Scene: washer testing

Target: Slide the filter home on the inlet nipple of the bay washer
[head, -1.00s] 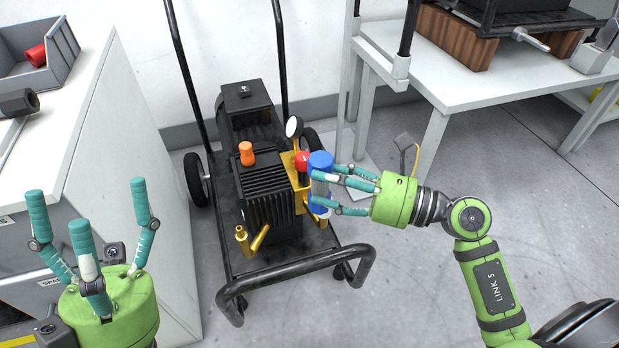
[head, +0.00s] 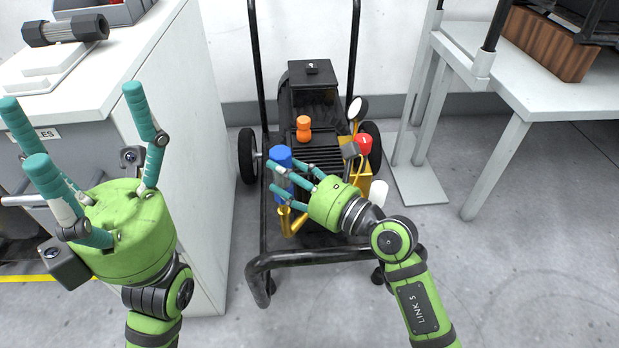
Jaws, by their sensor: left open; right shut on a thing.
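The blue cylindrical filter (head: 281,158) is upright in the fingers of my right gripper (head: 291,180), which is shut on it. The bay washer (head: 318,150) is a black ribbed machine on a wheeled frame. A brass fitting (head: 285,220), apparently the inlet nipple, shows directly below the filter at the washer's front left. The filter's lower end is partly behind the fingers, so I cannot tell whether it touches the brass. My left gripper (head: 72,130) is open and empty, in front of the white cabinet at the left.
The washer's black handle bar (head: 306,256) crosses in front. A red knob (head: 363,143), a round gauge (head: 357,107) and an orange cap (head: 303,127) stand on the washer. The white cabinet (head: 190,90) is at left, a white table (head: 545,88) at right. Floor at right is clear.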

